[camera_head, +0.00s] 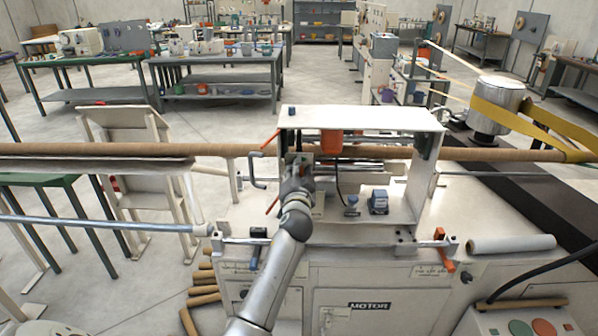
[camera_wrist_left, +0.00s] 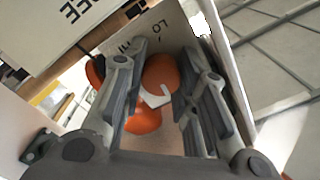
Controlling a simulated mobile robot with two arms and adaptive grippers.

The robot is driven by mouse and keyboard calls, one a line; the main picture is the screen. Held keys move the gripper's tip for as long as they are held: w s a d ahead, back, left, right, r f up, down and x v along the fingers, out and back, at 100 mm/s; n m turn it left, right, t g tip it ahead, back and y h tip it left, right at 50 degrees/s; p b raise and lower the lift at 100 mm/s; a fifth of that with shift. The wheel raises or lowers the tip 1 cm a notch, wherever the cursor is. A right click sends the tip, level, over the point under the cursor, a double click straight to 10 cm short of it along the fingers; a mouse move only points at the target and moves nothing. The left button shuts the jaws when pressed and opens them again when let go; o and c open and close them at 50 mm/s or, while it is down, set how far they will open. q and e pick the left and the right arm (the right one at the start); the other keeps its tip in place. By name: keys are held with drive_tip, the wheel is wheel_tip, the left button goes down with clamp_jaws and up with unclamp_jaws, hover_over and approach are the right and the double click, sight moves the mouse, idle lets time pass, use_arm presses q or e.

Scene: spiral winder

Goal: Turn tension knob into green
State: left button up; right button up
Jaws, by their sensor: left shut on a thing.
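The orange tension knob (camera_wrist_left: 160,78) sits between the two fingers of my left gripper (camera_wrist_left: 164,62) in the left wrist view, and the gripper is shut on it. A pale pointer-like shape lies across the knob. Letters "LO" and part of another word show on the pale panel (camera_wrist_left: 150,38) behind it. No green zone can be made out in the wrist view. In the head view my left gripper (camera_head: 298,176) reaches into the winder's open housing (camera_head: 365,118), and it hides the knob there. My right gripper is not in view.
A long brown tube (camera_head: 220,150) runs across the machine behind the gripper. A red-tipped lever (camera_head: 271,140) and a grey hooked handle (camera_head: 256,172) are close left of it. A small blue device (camera_head: 379,200) stands to the right. An orange handle (camera_head: 441,247) is at the front right.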

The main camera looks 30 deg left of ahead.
use_arm(q)
drive_tip(key=shift+f+m, duration=0.1)
drive_tip(key=shift+m, duration=0.3)
drive_tip(key=o, duration=0.8)
drive_tip(key=shift+c, duration=0.2)
drive_tip(key=shift+s+d, duration=0.1)
drive_tip(key=shift+s, duration=0.05)
drive_tip(key=v, duration=1.1)
drive_tip(key=shift+s+d, duration=0.15)
drive_tip(key=shift+s, duration=0.2)
